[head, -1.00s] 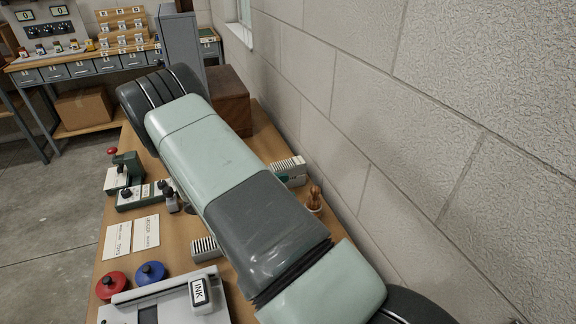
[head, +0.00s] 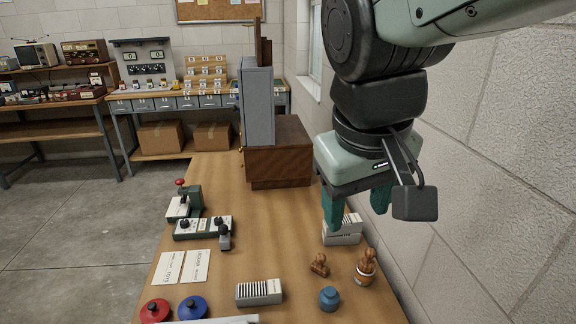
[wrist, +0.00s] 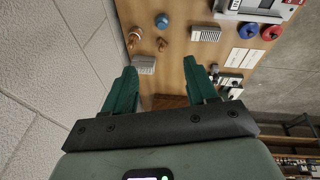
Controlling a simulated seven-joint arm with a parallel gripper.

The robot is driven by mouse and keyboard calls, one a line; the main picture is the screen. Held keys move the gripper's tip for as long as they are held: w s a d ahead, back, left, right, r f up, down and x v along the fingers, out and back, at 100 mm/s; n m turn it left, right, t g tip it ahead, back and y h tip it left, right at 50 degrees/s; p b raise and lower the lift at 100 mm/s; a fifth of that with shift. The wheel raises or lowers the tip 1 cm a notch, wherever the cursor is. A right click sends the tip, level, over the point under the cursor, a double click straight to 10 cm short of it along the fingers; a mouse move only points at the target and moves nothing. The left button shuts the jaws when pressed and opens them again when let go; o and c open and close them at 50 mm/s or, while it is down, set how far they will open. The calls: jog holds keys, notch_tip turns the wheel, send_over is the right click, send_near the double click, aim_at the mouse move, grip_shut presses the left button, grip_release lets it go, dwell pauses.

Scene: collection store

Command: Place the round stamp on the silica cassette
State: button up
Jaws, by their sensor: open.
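My gripper (head: 356,219) is open and empty, fingers pointing down, above the far right of the table near the wall. It also shows in the wrist view (wrist: 160,66). A white slotted cassette (head: 342,237) sits behind and below the fingers, partly hidden. A second slotted cassette (head: 258,292) lies nearer, mid-table. I cannot tell which is the silica one. A small brown wooden-handled piece (head: 320,265), perhaps a stamp, stands on the table between them. Which is round is unclear.
A brown wooden-handled thing in a light cup (head: 366,270) and a blue jar (head: 329,299) stand at the right. Red (head: 155,310) and blue (head: 193,307) discs, two cards (head: 182,266) and a green device (head: 190,202) are left. A wooden box (head: 277,158) stands behind. Centre table is clear.

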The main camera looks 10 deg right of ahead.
jog(key=s, duration=0.1)
jog(key=s+a+r+m+t+y, duration=0.1)
jog(key=s+a+t, duration=0.1)
jog(key=s, duration=0.1)
jog(key=shift+r+m, duration=0.3)
